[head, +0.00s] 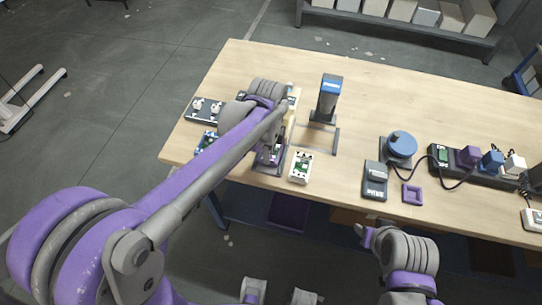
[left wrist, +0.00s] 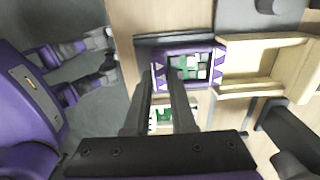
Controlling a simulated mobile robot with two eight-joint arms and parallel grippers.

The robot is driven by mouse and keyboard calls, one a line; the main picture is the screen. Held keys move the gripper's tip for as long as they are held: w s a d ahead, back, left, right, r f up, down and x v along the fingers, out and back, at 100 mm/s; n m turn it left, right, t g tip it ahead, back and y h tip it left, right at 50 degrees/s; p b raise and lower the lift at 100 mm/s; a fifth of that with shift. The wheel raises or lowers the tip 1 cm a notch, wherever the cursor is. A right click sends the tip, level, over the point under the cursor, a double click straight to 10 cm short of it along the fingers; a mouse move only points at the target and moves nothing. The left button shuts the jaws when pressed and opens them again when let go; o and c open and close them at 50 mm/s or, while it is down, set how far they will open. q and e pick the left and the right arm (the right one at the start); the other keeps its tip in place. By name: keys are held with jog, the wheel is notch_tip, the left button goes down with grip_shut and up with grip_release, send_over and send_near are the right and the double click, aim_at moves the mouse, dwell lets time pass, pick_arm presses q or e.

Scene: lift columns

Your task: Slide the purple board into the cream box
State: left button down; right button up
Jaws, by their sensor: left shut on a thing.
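The purple board (left wrist: 203,53), with green and white parts on its face, shows in the left wrist view just beyond my fingers. My left gripper (left wrist: 168,84) is shut on its near edge. The cream box (left wrist: 252,89) is right beside the board in that view, its open side facing it; I cannot tell whether the board's edge is inside. In the head view my left gripper (head: 272,148) is low over the table's front left part, and the arm hides much of board and box. My right gripper (head: 365,236) is in front of the table, its jaws unclear.
On the wooden table (head: 355,135), a white and green device (head: 301,167) lies just right of my left gripper. A stand with a blue top (head: 328,95) rises behind it. A blue round device (head: 401,145) and a power strip with plugs (head: 470,172) are farther right.

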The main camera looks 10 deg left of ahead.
pick_arm(q)
jog(key=shift+w+d, duration=0.15)
jog(key=shift+w, duration=4.2)
jog(key=c, duration=0.8)
grip_release()
pick_arm(e)
jog(key=shift+r, duration=0.25)
jog(key=shift+w, duration=0.1)
pick_arm(q)
notch_tip(320, 180, up, 6)
jog(key=p, duration=0.3)
pick_arm(e)
jog(key=r, duration=0.2)
jog(key=w+r, duration=0.1)
jog(key=r, duration=0.1)
jog(key=shift+w, duration=0.2)
pick_arm(q)
jog(key=shift+s, duration=0.15)
pick_arm(e)
jog(key=shift+f, duration=0.1)
